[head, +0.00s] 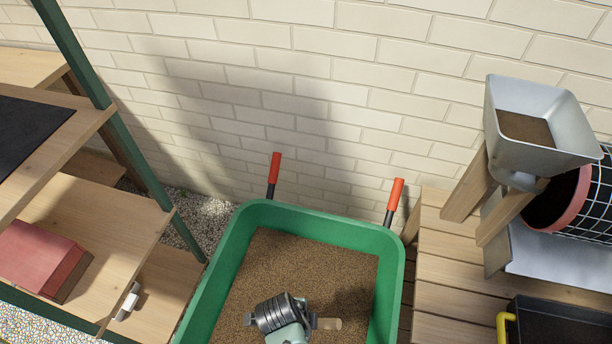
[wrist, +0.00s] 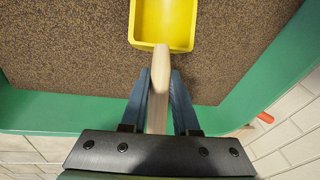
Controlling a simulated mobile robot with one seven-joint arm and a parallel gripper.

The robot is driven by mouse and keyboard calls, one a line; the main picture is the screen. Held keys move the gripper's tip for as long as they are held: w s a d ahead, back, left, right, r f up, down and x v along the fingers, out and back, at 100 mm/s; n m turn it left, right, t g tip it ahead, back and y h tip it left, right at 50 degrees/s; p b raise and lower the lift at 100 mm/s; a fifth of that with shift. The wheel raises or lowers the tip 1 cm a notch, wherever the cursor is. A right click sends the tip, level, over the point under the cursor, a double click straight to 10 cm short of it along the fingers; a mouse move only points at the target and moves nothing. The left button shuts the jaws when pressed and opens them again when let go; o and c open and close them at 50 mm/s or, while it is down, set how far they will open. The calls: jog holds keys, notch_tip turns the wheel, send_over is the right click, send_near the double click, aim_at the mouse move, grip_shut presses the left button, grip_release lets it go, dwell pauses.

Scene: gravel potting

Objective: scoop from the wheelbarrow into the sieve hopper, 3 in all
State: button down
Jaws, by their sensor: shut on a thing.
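The green wheelbarrow (head: 393,275) holds a broad bed of brown granular material (head: 310,265). My gripper (wrist: 160,85) is shut on the wooden handle of a yellow scoop (wrist: 166,22). The scoop's visible inside is bare yellow, and it is over the brown bed; I cannot tell whether it touches it. In the head view my wrist is over the front of the wheelbarrow; part of the wooden handle shows, and the scoop's yellow pan is hidden. The grey sieve hopper (head: 500,105) stands at the right, with brown material in it.
A wooden bench (head: 440,270) carries the hopper's stand, a dark tray (head: 560,322) and a red-rimmed mesh drum (head: 600,190). Wooden shelves (head: 90,215) with a green post stand at the left. A brick wall (head: 270,80) closes the back. Red-gripped wheelbarrow handles (head: 395,195) stick up.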

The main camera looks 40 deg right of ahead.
jog(key=shift+t+y, duration=0.8)
jog(key=w+f+b, duration=0.1)
jog(key=f+b, duration=0.1)
jog(key=w+a+f+b, duration=0.1)
jog(key=b, duration=0.1)
jog(key=w+a+f+b, duration=0.1)
jog(key=f+b, duration=0.1)
jog(key=shift+a+f, duration=0.25)
jog(key=shift+f, duration=0.05)
jog(key=shift+s+r+p, duration=0.1)
jog(key=shift+r+p, duration=0.35)
jog(key=t, duration=0.1)
jog(key=r+y+p, duration=0.1)
jog(key=t+y+p, duration=0.1)
jog(key=shift+s+d+r+m+t, duration=0.2)
jog(key=shift+s+d+m+t, duration=0.1)
jog(key=shift+r+p, duration=0.45)
jog(key=shift+r, duration=0.05)
jog(key=shift+t+y, duration=0.6)
jog(key=shift+y, duration=0.1)
jog(key=r+p, duration=0.3)
jog(key=s+d+r+p, duration=0.1)
jog(key=r+p, duration=0.5)
jog(key=shift+s+d+r, duration=0.15)
jog(key=shift+s+d, duration=0.15)
jog(key=shift+s, duration=0.1)
jog(key=shift+w, duration=0.1)
